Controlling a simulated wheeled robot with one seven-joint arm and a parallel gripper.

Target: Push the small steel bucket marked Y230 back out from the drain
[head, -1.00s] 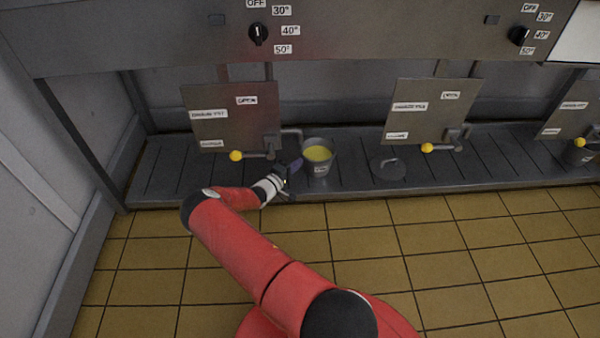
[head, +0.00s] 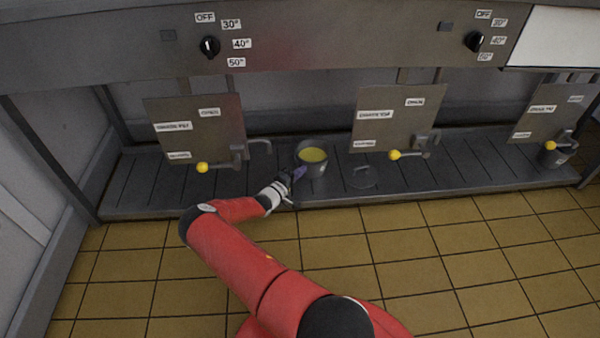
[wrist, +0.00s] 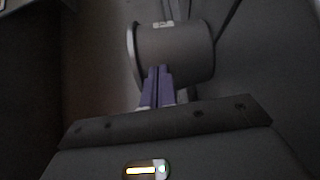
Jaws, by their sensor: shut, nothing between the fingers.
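The small steel bucket (head: 318,171) stands on the slatted drain shelf, with yellow liquid showing in its top. It is right of the bent outlet pipe (head: 262,142) under the left panel, apart from it in the picture. A pale label on its side is too small to read. My gripper (head: 299,172) is low at the bucket's left front side, its purple fingers shut and empty. In the wrist view the bucket (wrist: 185,52) is just beyond the closed fingertips (wrist: 158,70), which overlap its wall and seem to touch it.
A dark round lid-like piece with a handle (head: 362,180) lies on the slatted shelf (head: 430,182) just right of the bucket. Yellow-knobbed levers (head: 202,168) stick out below the panels. Tiled floor (head: 450,250) in front is clear.

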